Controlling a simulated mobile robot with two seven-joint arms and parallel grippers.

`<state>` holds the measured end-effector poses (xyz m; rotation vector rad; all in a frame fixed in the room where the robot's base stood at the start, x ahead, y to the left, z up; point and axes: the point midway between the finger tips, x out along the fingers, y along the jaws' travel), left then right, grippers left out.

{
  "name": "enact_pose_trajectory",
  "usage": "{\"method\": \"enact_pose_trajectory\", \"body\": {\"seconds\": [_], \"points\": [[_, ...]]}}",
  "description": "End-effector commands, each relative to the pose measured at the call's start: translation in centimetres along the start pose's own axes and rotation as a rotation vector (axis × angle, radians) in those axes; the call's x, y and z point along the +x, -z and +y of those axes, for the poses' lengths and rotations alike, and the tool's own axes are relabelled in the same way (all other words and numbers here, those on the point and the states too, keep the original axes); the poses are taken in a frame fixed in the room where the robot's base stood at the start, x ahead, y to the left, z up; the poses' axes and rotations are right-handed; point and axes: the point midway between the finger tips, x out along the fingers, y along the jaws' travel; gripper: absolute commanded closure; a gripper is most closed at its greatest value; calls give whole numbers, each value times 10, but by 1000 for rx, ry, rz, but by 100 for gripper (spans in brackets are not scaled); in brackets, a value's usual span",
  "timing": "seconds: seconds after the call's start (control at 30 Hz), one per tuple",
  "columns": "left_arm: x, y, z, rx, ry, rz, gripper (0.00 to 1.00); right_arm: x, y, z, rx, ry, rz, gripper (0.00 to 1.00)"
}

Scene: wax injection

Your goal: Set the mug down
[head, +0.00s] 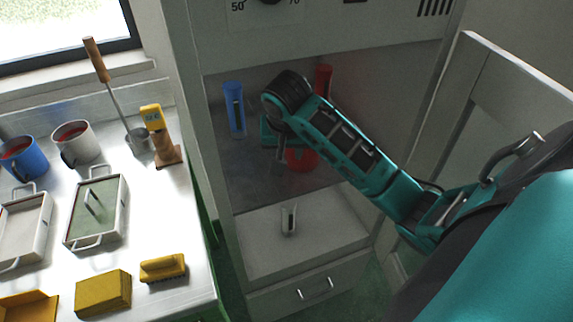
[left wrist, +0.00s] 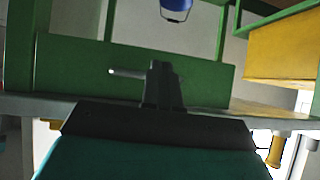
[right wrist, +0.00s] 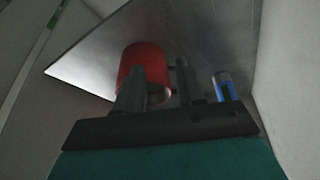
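The red mug (head: 302,158) is inside the cabinet, low over or on its dark shelf (head: 260,185); contact with the shelf is partly hidden by my arm. In the right wrist view, the red mug (right wrist: 146,58) is tilted in the picture with its rim toward me. My right gripper (right wrist: 160,75) has its fingers apart, one overlapping the mug and one just right of it. In the head view my right gripper (head: 278,143) is beside the mug, partly hidden. My left gripper (left wrist: 162,75) shows only in the left wrist view, fingers together and empty.
A blue slotted cylinder (head: 235,108) and a red one (head: 324,80) stand on the shelf. The cabinet door (head: 470,110) is open. The left table holds a blue mug (head: 24,160), a white mug (head: 74,142) and trays. A green panel (left wrist: 80,75) faces my left gripper.

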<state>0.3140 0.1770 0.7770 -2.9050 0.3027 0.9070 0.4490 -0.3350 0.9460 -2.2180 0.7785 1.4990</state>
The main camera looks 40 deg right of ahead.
Motion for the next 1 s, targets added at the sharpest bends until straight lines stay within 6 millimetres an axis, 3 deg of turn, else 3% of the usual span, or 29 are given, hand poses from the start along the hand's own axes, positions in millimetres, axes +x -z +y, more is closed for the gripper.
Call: {"method": "enact_pose_trajectory", "body": {"seconds": [0.1, 0.3, 1.0], "points": [[0, 0, 0, 0, 0, 0, 100, -9, -22, -1, -1, 2, -2, 62], [0, 0, 0, 0, 0, 0, 100, -18, -44, -2, 0, 1, -1, 62], [0, 1, 0, 0, 0, 1, 100, -20, -51, -2, -4, 1, -1, 62]]}}
